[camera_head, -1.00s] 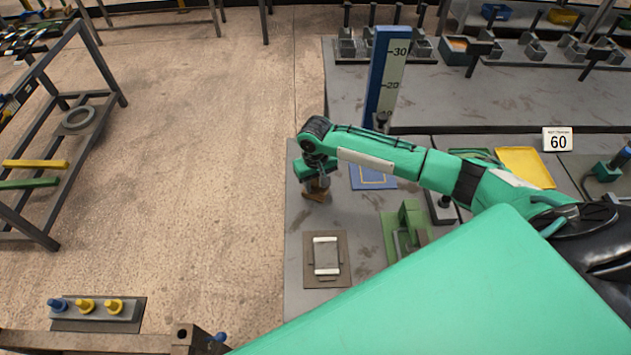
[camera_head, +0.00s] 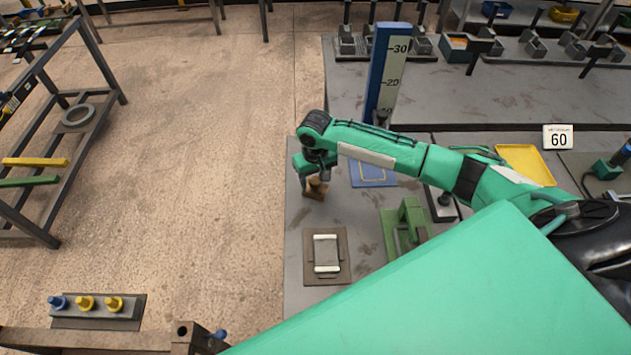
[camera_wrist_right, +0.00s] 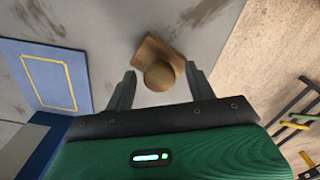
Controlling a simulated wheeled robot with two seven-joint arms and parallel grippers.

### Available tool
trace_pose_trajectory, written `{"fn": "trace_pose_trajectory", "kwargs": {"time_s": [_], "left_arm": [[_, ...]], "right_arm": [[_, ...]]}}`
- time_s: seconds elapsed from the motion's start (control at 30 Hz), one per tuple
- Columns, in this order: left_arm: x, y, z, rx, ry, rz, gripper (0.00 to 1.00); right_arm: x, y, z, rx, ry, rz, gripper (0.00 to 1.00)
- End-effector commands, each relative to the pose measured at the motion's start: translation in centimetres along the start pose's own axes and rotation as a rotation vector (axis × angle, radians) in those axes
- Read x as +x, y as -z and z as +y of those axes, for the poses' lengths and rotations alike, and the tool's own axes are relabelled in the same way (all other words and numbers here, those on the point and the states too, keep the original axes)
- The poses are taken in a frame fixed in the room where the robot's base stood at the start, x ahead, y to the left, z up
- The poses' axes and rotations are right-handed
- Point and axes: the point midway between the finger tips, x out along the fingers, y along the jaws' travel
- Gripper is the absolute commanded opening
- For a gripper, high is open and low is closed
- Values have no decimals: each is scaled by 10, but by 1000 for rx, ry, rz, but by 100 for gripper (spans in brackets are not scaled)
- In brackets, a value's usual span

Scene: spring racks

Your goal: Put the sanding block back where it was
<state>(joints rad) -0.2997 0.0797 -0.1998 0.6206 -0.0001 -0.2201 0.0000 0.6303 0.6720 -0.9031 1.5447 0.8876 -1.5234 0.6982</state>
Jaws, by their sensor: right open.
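The sanding block, a brown block with a round knob (camera_head: 316,188), sits on the grey bench near its left edge. In the wrist view its knob (camera_wrist_right: 159,75) shows between the two fingers, with the flat base behind it. My right gripper (camera_wrist_right: 160,80) is open, one finger on each side of the knob, with gaps to both. In the head view the right gripper (camera_head: 318,176) is right above the block. A blue mat with a yellow outline (camera_head: 373,172) lies to the right of the block and is empty. My left gripper is not in view.
A brown plate with a white-barred frame (camera_head: 326,257) lies in front on the bench, and a green fixture (camera_head: 405,228) stands beside it. A blue height gauge (camera_head: 384,75) stands behind. A yellow tray (camera_head: 525,165) lies to the right. The bench's left edge is close to the block.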

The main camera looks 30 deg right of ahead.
Motion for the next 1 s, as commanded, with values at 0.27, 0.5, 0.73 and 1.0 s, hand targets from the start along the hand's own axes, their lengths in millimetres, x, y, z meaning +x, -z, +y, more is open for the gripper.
{"fn": "trace_pose_trajectory", "kwargs": {"time_s": [0.27,0.5,0.73,1.0], "left_arm": [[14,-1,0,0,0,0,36],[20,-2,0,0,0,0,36],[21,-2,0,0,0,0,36],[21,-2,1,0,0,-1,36]], "right_arm": [[-58,1,0,-1,2,5,55],[-97,1,0,0,1,3,55],[-108,0,0,1,0,0,55],[-107,0,0,1,0,0,55]]}}
